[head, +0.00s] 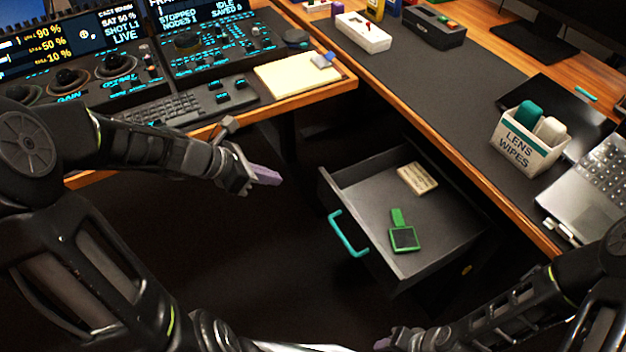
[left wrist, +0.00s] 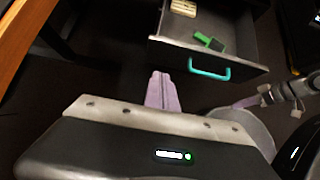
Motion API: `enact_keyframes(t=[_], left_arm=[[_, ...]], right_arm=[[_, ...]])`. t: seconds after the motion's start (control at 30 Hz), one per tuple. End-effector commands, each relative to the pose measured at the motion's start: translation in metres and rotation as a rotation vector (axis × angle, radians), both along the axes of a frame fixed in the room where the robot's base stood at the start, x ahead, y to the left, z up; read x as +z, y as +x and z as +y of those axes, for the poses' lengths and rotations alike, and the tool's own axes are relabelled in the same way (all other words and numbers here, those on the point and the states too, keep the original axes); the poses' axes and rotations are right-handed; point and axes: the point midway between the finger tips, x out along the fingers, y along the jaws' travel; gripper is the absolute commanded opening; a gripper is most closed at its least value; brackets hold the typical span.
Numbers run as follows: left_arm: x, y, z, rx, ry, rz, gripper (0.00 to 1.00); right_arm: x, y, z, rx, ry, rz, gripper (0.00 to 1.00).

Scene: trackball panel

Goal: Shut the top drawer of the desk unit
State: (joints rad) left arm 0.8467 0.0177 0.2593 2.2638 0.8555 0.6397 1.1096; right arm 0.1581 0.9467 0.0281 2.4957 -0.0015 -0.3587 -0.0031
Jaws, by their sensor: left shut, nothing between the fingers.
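The top drawer (head: 350,185) of the desk unit is pulled open below the desk's edge. It has a teal bar handle (head: 348,236) on its front. Inside lie a green-framed item (head: 404,238) and a pale labelled block (head: 417,179). My left gripper (head: 266,176) is shut and empty, left of the drawer and apart from the handle. In the left wrist view its purple fingers (left wrist: 162,92) are together, and the handle (left wrist: 224,72) shows beyond them to the right. My right gripper (head: 384,342) shows only in part at the bottom edge; its fingers are unclear.
The wooden desk with a dark mat (head: 425,90) runs above the drawer, holding a lens wipes box (head: 528,140) and a laptop (head: 590,190). A control desk with a keyboard (head: 165,108) and a notepad (head: 297,75) stands at left. Dark open floor lies before the drawer.

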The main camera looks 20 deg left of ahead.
Motion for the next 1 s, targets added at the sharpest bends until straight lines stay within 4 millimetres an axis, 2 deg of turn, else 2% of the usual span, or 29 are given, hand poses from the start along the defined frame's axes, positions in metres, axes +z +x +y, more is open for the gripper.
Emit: enact_keyframes(t=[0.23,0.43,0.8,1.0], left_arm=[[-0.005,0.003,-0.003,-0.002,0.001,0.0,0.0],[-0.023,0.014,-0.014,-0.005,-0.001,0.002,0.0],[-0.075,0.054,-0.046,-0.005,0.0,0.001,0.0],[-0.071,0.077,-0.065,-0.007,0.003,-0.001,0.0]], right_arm=[[-0.003,0.0,0.0,-0.001,0.0,0.0,0.35],[-0.011,0.0,0.0,-0.002,-0.001,0.0,0.35],[-0.034,0.0,-0.001,-0.004,-0.001,0.001,0.35],[-0.03,0.0,0.0,-0.004,-0.001,0.001,0.35]])
